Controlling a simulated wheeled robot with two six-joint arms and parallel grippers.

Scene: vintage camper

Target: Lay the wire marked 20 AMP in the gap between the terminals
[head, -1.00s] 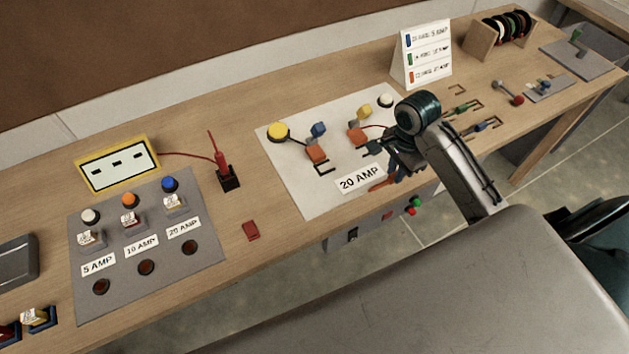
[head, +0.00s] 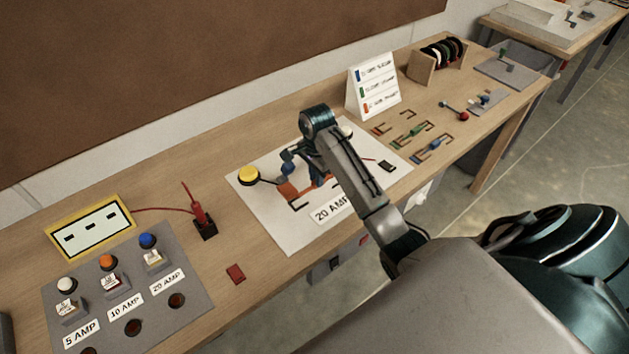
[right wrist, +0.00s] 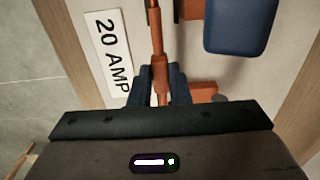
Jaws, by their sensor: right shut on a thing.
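My right gripper (head: 314,175) is over the white board (head: 275,232), between the yellow dome and the "20 AMP" label. It is shut on an orange wire, which runs lengthwise between its fingertips in the right wrist view (right wrist: 157,35). An orange terminal (head: 287,191) shows left of the gripper in the head view. Orange terminal parts (right wrist: 204,91) also show beside the wire in the right wrist view, near a blue lever block (right wrist: 240,25). My arm hides the other terminal in the head view. I cannot tell whether the wire touches the terminals. The left gripper is not in view.
The "20 AMP" label (head: 330,209) lies at the board's front edge. A yellow dome (head: 249,174) stands at its left. Green (head: 412,136) and blue (head: 432,146) wires sit to the right. A white key card (head: 373,85) stands behind. A grey switch panel (head: 190,308) is at left.

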